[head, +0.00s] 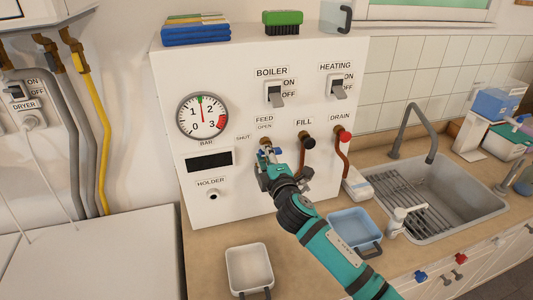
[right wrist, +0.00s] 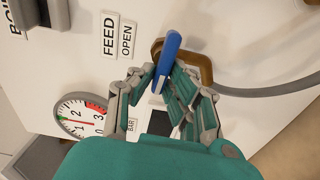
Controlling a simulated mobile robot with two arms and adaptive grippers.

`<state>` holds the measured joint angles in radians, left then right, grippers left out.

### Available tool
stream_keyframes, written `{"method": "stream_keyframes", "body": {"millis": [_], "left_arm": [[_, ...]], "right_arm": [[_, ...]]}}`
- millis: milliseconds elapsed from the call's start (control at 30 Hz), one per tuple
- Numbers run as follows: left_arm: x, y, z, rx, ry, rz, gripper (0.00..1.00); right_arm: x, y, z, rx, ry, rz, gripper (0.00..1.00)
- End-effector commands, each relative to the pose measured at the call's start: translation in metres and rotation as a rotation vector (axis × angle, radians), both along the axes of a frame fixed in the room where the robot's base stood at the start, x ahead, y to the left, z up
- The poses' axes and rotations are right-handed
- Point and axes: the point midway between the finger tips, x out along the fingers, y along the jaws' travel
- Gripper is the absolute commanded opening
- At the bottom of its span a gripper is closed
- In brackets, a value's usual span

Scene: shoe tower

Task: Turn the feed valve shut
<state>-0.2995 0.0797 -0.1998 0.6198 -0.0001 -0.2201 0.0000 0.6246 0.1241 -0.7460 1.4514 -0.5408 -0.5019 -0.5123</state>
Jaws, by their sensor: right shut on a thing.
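The feed valve is a brass fitting (head: 265,142) with a blue lever, on the white panel under the FEED label with its OPEN mark. A SHUT mark is to the left of it. In the right wrist view the blue lever (right wrist: 170,50) stands between my fingers, with the brass body (right wrist: 203,70) behind it. My right gripper (head: 266,165) is at the valve, and in the right wrist view its fingers (right wrist: 164,80) are closed around the lever. The fingers hide part of the lever, so its exact angle is hard to tell. My left gripper is not in view.
The black fill knob (head: 309,143) and red drain knob (head: 345,137) are to the right. The gauge (head: 203,116) is at the upper left. A white tray (head: 249,268) and a blue tray (head: 354,232) stand on the counter below, with the sink (head: 457,185) farther right.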

Motion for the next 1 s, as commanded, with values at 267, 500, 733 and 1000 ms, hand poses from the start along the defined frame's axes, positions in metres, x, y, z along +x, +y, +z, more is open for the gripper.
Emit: {"method": "stream_keyframes", "body": {"millis": [267, 500, 733, 1000], "left_arm": [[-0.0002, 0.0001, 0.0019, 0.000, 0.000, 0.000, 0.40], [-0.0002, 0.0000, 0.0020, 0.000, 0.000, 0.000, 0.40], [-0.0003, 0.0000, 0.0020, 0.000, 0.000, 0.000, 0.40], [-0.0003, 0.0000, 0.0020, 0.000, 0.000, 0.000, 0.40]], "right_arm": [[0.0005, -0.0004, 0.0006, -0.069, -0.024, -0.001, 0.00], [0.0005, -0.0004, 0.0004, -0.081, -0.029, -0.001, 0.00], [0.0005, -0.0004, 0.0005, -0.081, -0.029, -0.001, 0.00], [0.0003, -0.0003, -0.0005, -0.080, -0.027, -0.001, 0.36]]}}
